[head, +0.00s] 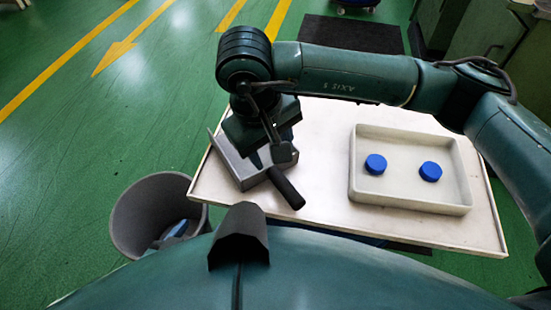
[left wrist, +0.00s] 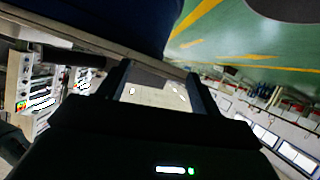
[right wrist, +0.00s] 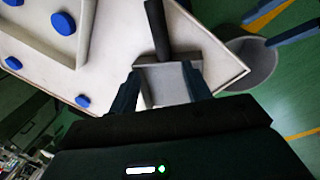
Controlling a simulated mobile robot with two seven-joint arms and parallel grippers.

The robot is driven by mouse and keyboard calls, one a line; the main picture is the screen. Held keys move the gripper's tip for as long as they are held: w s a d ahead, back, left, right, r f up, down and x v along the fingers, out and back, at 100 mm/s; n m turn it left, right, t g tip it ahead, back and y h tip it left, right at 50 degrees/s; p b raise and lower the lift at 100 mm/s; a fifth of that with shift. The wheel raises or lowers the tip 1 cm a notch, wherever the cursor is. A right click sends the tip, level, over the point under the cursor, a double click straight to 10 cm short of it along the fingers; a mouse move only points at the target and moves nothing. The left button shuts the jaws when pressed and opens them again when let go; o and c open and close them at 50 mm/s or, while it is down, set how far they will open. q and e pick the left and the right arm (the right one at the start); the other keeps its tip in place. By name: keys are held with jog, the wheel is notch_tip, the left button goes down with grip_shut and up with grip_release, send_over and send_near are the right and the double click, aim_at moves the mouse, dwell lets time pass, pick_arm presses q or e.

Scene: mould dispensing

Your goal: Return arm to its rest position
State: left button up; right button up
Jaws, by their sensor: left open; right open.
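An arm of mine comes in from the right in the head view, and its gripper (head: 272,150) hangs over the left end of the white table. A grey metal scoop (head: 236,168) with a black handle (head: 285,187) lies there under it. In the right wrist view, my right gripper (right wrist: 165,88) is open, with the metal scoop (right wrist: 165,72) showing between its fingers; I cannot tell whether they touch it. The black handle (right wrist: 157,30) points away from the fingers. My left gripper (left wrist: 160,80) is open and empty in the left wrist view; I cannot make it out in the head view.
A pale tray (head: 410,203) with two blue round pieces, one left (head: 376,164) and one right (head: 430,171), sits on the white table (head: 320,128). A grey bin (head: 130,215) stands left of the table. Green floor (head: 110,120) at left is clear. Cabinets (head: 490,35) stand at back right.

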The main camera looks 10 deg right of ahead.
jog(key=shift+s+a+r, duration=0.1)
jog(key=shift+r, duration=0.45)
